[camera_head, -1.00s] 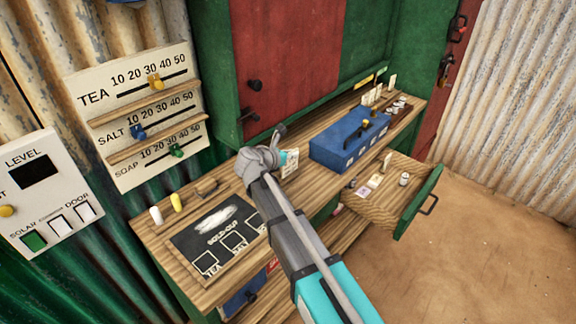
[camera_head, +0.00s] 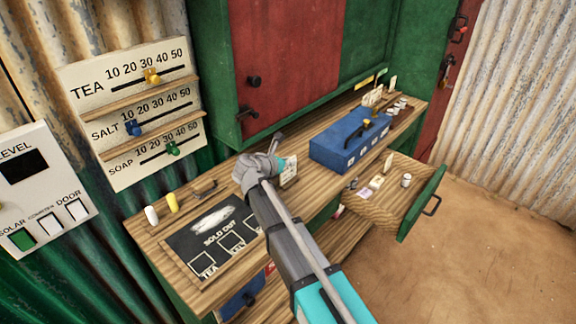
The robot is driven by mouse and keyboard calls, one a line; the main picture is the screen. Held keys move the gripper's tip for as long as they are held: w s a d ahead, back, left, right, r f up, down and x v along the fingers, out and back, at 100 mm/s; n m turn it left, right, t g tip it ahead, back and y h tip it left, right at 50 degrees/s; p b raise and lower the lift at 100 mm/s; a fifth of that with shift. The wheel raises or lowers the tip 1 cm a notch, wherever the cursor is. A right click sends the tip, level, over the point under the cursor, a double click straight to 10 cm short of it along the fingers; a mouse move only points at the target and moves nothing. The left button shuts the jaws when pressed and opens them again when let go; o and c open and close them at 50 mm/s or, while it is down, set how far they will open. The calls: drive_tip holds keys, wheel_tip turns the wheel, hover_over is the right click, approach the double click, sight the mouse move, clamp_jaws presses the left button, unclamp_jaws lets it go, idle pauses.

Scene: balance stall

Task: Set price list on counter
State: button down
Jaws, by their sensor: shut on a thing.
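A small white card with dark print, which looks like the price list (camera_head: 289,173), stands at the tip of my gripper (camera_head: 285,164). My gripper is over the wooden counter (camera_head: 313,197), between the black board and the blue box, and is shut on the card. The fingers are small and partly hidden by my wrist. The card is upright and close above or touching the counter; I cannot tell which.
A black sold-out board (camera_head: 190,244) lies on the counter at left. A blue box (camera_head: 349,143) stands at right. An open drawer (camera_head: 380,213) juts out at right, holding small items. A red cabinet door (camera_head: 290,60) rises behind.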

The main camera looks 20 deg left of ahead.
drive_tip(key=shift+f, duration=0.15)
drive_tip(key=c, duration=0.8)
unclamp_jaws()
drive_tip(key=shift+o, duration=0.2)
drive_tip(key=shift+s+a+r, duration=0.1)
drive_tip(key=shift+s+r, duration=0.1)
drive_tip(key=shift+r, duration=0.1)
drive_tip(key=p+v, duration=0.4)
drive_tip(key=v, duration=0.7)
drive_tip(key=shift+s+p, duration=0.2)
drive_tip(key=shift+p, duration=0.15)
drive_tip(key=shift+a, duration=0.1)
